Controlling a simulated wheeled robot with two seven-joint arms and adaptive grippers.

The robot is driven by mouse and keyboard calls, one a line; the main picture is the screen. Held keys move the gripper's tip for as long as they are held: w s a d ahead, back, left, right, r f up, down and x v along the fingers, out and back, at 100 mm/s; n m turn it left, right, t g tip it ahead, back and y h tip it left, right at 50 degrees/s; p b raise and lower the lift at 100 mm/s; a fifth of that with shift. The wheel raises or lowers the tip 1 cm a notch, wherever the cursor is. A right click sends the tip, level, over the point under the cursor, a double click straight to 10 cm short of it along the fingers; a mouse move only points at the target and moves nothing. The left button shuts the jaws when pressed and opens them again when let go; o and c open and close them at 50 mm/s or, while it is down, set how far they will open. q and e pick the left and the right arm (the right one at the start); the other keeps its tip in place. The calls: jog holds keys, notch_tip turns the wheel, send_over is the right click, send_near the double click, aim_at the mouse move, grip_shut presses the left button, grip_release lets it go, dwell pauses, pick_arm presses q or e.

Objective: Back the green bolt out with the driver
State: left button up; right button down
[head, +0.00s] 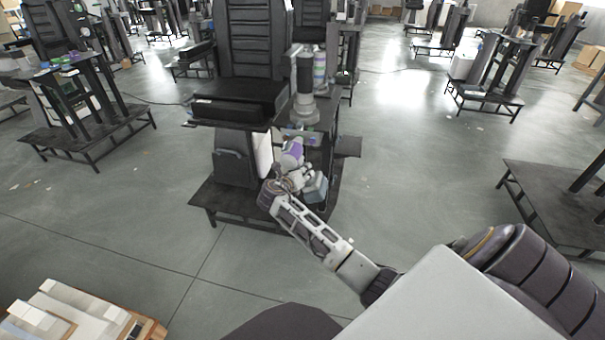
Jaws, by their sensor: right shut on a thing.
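My right arm reaches from the lower right to the dark stand (236,200) in the middle. My right gripper (302,176) is shut on what looks like the driver (292,153), with a purple and white body at the top and a blue-grey block at its lower right end. The driver is held close to the side of the stand, below its upper deck. The gripper's fingers are small and partly hidden. I cannot make out the green bolt; the driver, gripper or stand may hide it. My left gripper is not in view.
A black padded seat (255,45) and an upright grey cylinder (305,100) top the stand. Similar stands are at the left (75,140) and right (560,205). A wooden pallet with pale blocks (75,318) is at the lower left. Grey floor lies clear between them.

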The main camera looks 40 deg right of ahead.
jog(key=shift+w+d+r, duration=0.2)
jog(key=shift+w+d, duration=0.15)
dwell(1.1)
jog(key=shift+w+d+r+p, duration=0.15)
jog(key=shift+r+p, duration=0.3)
jog(key=shift+p, duration=0.45)
dwell(0.8)
jog(key=shift+p, duration=0.3)
dwell(1.0)
jog(key=shift+s+a+f+p, duration=0.15)
jog(key=shift+s+a+p, duration=0.15)
jog(key=shift+p, duration=0.35)
jog(key=shift+s+a+p, duration=0.45)
jog(key=shift+a+p, duration=0.1)
jog(key=shift+a, duration=0.15)
jog(key=shift+s+a+f+p, duration=0.25)
jog(key=shift+s+a+p, duration=0.15)
jog(key=shift+p, duration=0.1)
jog(key=shift+s+a+p, duration=0.6)
jog(key=shift+p, duration=0.15)
jog(key=shift+f, duration=0.1)
